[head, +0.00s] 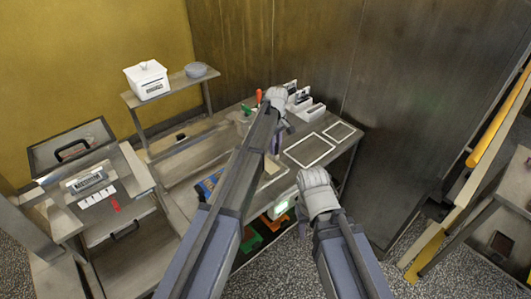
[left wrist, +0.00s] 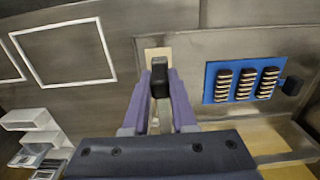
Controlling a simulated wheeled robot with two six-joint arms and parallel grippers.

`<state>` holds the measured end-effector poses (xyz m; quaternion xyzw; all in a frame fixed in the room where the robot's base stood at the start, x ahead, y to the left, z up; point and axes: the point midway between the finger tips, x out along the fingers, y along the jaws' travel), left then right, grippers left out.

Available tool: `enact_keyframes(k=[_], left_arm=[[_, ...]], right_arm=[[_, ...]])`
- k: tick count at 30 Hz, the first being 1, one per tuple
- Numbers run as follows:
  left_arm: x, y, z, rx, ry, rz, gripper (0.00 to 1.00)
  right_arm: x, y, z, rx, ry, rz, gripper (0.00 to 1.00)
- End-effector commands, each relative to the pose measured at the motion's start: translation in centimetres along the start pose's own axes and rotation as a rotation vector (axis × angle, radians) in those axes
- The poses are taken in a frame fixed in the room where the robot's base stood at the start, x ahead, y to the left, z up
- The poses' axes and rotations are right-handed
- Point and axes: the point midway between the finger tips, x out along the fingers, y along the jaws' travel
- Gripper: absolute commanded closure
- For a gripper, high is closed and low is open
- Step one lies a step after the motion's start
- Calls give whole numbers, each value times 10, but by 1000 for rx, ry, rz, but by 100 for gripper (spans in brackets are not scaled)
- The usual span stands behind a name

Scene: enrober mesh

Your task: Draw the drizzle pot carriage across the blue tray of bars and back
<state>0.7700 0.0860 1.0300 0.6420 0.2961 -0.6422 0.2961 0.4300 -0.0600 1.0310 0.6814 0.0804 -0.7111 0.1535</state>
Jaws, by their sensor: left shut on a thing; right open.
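My left gripper (head: 279,140) reaches over the bench; its purple fingers also show in the left wrist view (left wrist: 160,80). They are shut on a black handle (left wrist: 160,88), with a pale plate (left wrist: 157,53) behind it. I cannot tell how the handle joins the drizzle pot carriage, which I cannot make out. The blue tray (left wrist: 243,64) lies right of the fingers in the left wrist view, with several dark, pale-striped bars in rows. In the head view the blue tray (head: 208,186) is partly behind my left arm. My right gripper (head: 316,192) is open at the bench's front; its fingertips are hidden.
White-framed squares (head: 309,150) lie on the right of the bench, near white holders (head: 305,108). A red-handled tool (head: 259,96) stands behind my left arm. A white box (head: 147,80) and grey bowls (head: 196,70) sit on the raised shelf. Green and orange bins (head: 250,241) stand below.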

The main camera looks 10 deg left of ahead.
Motion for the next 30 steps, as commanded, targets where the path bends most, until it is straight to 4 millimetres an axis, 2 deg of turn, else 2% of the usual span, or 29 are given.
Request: enact_keyframes(k=[3,15,16,21,24,30], left_arm=[[0,8,0,0,0,1,100],[0,12,-1,1,1,5,100],[0,12,-1,1,1,6,74],[0,12,-1,1,1,4,55],[0,11,-1,1,1,3,45],[0,10,0,0,1,1,45]], right_arm=[[0,0,0,0,0,0,50],[0,0,0,0,0,0,50],[0,0,0,0,0,0,50],[0,0,0,0,0,0,50],[0,0,0,0,0,0,50],[0,0,0,0,0,0,50]])
